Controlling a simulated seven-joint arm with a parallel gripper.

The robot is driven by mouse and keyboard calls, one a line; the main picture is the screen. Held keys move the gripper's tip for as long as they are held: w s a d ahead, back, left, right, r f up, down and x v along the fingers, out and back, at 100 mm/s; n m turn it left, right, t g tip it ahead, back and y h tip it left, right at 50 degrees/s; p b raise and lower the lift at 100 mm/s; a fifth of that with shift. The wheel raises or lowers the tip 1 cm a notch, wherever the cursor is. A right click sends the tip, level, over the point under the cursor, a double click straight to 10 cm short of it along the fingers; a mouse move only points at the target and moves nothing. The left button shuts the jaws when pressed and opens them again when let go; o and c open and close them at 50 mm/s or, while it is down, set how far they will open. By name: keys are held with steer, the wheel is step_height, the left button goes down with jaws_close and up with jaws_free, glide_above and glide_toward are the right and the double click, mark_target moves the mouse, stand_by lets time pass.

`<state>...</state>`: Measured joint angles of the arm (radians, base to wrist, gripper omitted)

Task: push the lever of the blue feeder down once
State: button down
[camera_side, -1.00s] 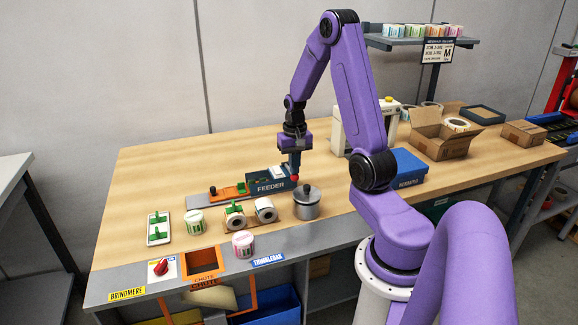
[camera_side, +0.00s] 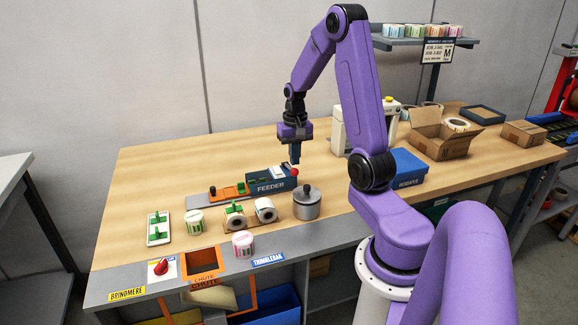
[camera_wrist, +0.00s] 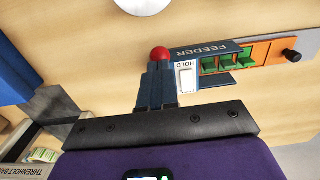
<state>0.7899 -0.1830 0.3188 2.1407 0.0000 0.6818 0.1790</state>
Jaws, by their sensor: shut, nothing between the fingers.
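The blue feeder (camera_side: 268,184) stands on the bench, with its red lever knob (camera_side: 294,172) at its right end. My gripper (camera_side: 294,161) is shut and empty, pointing down just above the knob; I cannot tell whether they touch. In the wrist view, the red knob (camera_wrist: 160,53) shows just past my shut fingertips (camera_wrist: 160,68). The lever's arm is hidden there. The feeder (camera_wrist: 205,52) lies to the right of the knob, with a white HOLD plate (camera_wrist: 187,78) and green pieces (camera_wrist: 232,62) on it.
A lidded metal pot (camera_side: 307,204) stands close in front of the knob. Label rolls (camera_side: 265,209) stand left of the pot. A blue box (camera_side: 409,167) lies to the right. The bench behind the feeder is clear.

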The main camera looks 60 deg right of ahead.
step_height(320, 180, up, 8)
steer(key=shift+f, duration=0.15)
stand_by(0.8)
steer(key=s+a+n, duration=0.2)
steer(key=a+n, duration=0.9)
steer(key=a, duration=1.1)
steer(key=s+a+n, duration=0.5)
steer(key=s, duration=0.3)
steer(key=s+a+n, duration=0.5)
steer(key=s, duration=0.3)
steer(key=shift+s+a+f+n, duration=0.15)
steer(key=shift+n, duration=0.15)
